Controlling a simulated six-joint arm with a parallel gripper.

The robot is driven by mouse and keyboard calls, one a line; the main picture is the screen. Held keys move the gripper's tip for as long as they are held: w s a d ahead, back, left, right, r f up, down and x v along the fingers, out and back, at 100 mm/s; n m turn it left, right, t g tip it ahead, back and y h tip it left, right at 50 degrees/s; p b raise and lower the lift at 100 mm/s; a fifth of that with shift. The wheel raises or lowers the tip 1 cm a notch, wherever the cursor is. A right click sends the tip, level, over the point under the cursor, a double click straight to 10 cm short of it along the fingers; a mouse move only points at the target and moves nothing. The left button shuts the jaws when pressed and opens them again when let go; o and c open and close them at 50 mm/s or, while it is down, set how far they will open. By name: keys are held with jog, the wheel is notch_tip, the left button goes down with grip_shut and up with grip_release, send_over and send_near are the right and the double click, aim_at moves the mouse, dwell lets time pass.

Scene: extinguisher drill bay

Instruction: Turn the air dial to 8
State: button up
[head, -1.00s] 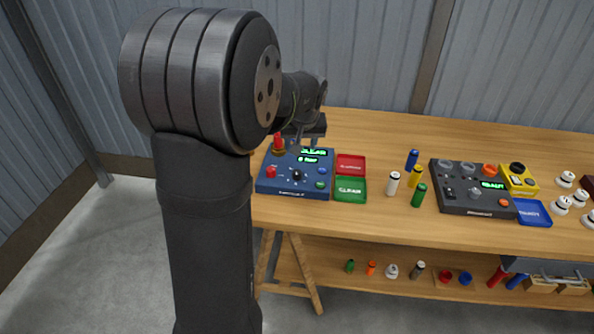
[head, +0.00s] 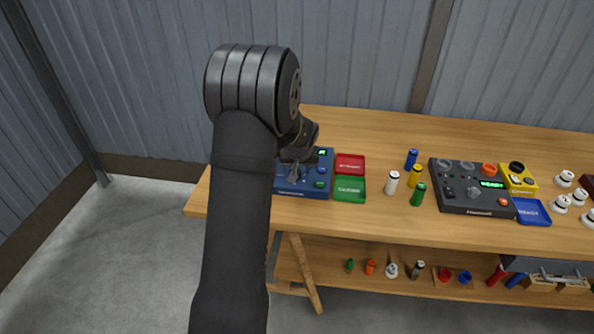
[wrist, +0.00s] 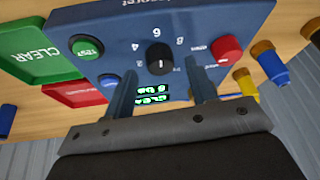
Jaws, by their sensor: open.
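A black round dial (wrist: 160,58) with a small white mark sits on the blue panel (wrist: 215,20), with white digits around it. I cannot read clearly which digit the mark points to. My gripper (wrist: 163,71) is open, its two fingers apart on either side of the dial's near edge in the wrist view. I cannot tell whether they touch it. In the head view my gripper (head: 295,172) is over the blue panel (head: 318,189) and hides the dial there.
A green TEST button (wrist: 86,47) and a red knob (wrist: 227,49) flank the dial. A green lit display (wrist: 152,94) shows between the fingers. Green (head: 349,190) and red (head: 350,163) trays adjoin the panel. A dark console (head: 473,203) stands further right.

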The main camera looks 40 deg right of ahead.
jog(key=shift+x, duration=0.9)
jog(key=c, duration=1)
jog(key=shift+m, duration=0.4)
jog(key=m+h, duration=0.1)
jog(key=m, duration=0.1)
jog(key=m+g, duration=0.1)
jog(key=m, duration=0.1)
jog(key=shift+w+a+m+h, duration=0.1)
jog(key=shift+a+m+h, duration=0.05)
jog(key=shift+m+h, duration=0.25)
jog(key=m+g, duration=0.1)
jog(key=m, duration=0.2)
jog(key=m+g, duration=0.1)
jog(key=m, duration=0.2)
jog(key=shift+w+g+h, duration=0.15)
jog(key=shift+g+h, duration=0.25)
jog(key=shift+m, duration=0.3)
